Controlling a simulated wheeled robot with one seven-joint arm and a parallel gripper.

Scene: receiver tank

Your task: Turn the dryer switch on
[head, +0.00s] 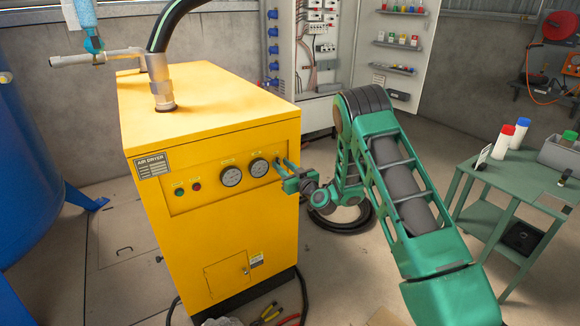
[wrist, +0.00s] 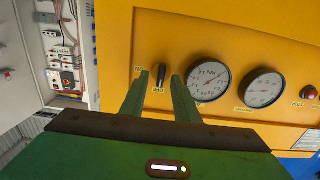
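The yellow air dryer (head: 220,235) stands in the middle of the head view, its front panel facing me. The dryer switch (wrist: 161,75) is a small black knob with small labels beside it, left of the two gauges in the wrist view. My green gripper (wrist: 160,82) is open, one fingertip on each side of the knob with a gap to each. Whether the fingertips reach the knob's depth is hard to tell. In the head view my gripper (head: 279,163) is at the panel's right end, where its fingers hide the switch.
Two round gauges (head: 231,175) and green and red buttons (head: 196,186) lie left of my gripper in the head view. A green table (head: 535,170) with bottles stands right. A blue tank (head: 30,180) stands left. An open electrical cabinet (head: 316,50) is behind.

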